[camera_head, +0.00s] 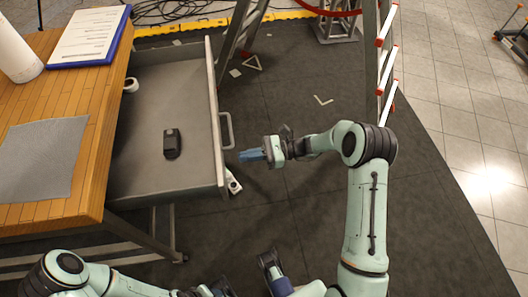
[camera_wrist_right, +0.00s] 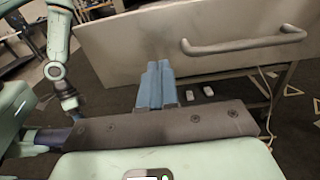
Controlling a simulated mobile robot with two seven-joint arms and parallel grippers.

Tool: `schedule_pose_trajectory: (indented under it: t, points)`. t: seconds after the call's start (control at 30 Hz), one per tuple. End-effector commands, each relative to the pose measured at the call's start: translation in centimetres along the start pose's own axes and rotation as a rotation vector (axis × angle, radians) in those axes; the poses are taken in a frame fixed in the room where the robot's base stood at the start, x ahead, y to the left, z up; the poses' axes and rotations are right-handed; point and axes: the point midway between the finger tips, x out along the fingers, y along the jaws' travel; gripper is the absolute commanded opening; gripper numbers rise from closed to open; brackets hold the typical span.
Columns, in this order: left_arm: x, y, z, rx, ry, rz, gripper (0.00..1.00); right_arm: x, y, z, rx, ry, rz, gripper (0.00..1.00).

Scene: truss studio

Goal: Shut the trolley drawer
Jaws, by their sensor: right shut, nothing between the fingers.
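The grey trolley drawer (camera_head: 165,95) is pulled far out to the right from under the wooden trolley top (camera_head: 90,130). Its bar handle (camera_head: 227,130) is on the outer face of the front panel, which also shows in the right wrist view (camera_wrist_right: 125,45). My right gripper (camera_head: 246,155), with blue fingers, is shut and empty. It is just right of the front panel, slightly nearer than the handle, with its fingers pointing at the panel. In the wrist view the fingertips (camera_wrist_right: 159,68) overlap the panel's lower edge, left of the handle; contact is unclear. My left gripper is near the bottom edge, its jaws unclear.
A small black object (camera_head: 172,143) lies in the drawer, and a white roll (camera_head: 131,85) is at its back. A clipboard (camera_head: 90,35), a grey cloth (camera_head: 42,160) and a white cylinder (camera_head: 15,52) are on the trolley top. A ladder (camera_head: 240,35) stands behind. Dark floor right of the drawer is mostly clear.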

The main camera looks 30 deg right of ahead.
Motion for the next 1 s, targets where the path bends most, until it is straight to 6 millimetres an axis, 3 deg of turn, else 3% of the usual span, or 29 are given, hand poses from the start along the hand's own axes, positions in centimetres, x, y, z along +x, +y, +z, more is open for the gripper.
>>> schedule_pose_trajectory:
  t: [0.1,0.3,0.83,1.0]
  points:
    - [0.1,0.0,-0.1,0.0,0.001,0.0,0.43,2.2,0.1,0.0,0.001,-0.001,0.003,0.0]
    - [0.1,0.0,-0.1,0.0,0.003,0.0,0.43,4.1,0.0,0.0,0.0,0.0,0.001,0.0]
    - [0.1,0.0,-0.1,0.0,0.003,0.0,0.43,4.6,0.0,0.0,0.0,0.0,0.0,0.0]
    - [0.1,0.0,-0.1,0.0,0.003,0.0,0.43,5.7,0.0,0.0,0.0,-0.001,0.001,0.0]
